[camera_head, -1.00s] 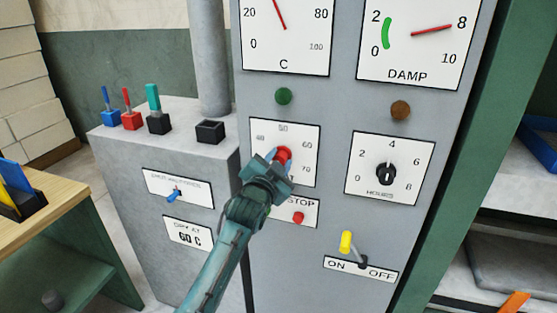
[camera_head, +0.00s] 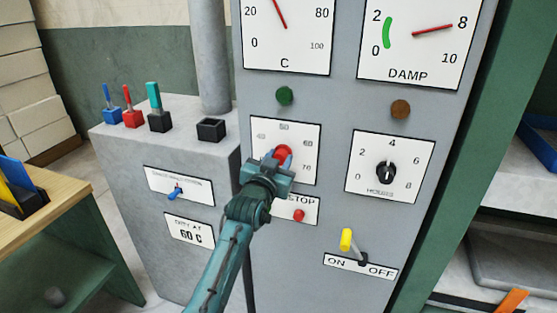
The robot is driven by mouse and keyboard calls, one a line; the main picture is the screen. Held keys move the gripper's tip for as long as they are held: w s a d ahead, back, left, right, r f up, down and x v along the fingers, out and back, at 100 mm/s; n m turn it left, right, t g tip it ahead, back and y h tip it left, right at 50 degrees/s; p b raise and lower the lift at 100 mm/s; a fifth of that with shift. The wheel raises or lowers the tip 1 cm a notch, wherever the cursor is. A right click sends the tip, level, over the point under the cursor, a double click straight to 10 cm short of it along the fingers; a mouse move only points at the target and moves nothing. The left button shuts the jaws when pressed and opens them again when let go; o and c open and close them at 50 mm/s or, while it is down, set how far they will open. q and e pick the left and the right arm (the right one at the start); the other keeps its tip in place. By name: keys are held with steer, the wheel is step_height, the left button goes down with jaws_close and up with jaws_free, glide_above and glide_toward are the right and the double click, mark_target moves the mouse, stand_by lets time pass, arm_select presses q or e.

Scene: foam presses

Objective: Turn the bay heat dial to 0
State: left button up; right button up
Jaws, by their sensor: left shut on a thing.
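The red dial (camera_head: 283,151) sits on a white scale plate (camera_head: 304,133) on the grey panel. The scale shows 40, 50, 60 and 70; its lower left is hidden behind my gripper, and I see no 0 on it. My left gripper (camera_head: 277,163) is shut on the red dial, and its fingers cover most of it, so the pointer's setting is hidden. Which dial is the bay heat dial is not readable here. My right gripper is not in view.
A black HOURS dial (camera_head: 386,173) is to the right. A red STOP button (camera_head: 299,216) lies just below my gripper. A yellow ON/OFF lever (camera_head: 346,240) sits lower right. The C gauge (camera_head: 287,35) and DAMP gauge (camera_head: 418,42) are above.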

arm_select(q)
steer(key=o, duration=1)
steer(key=shift+c, duration=0.2)
steer(key=shift+s, duration=0.1)
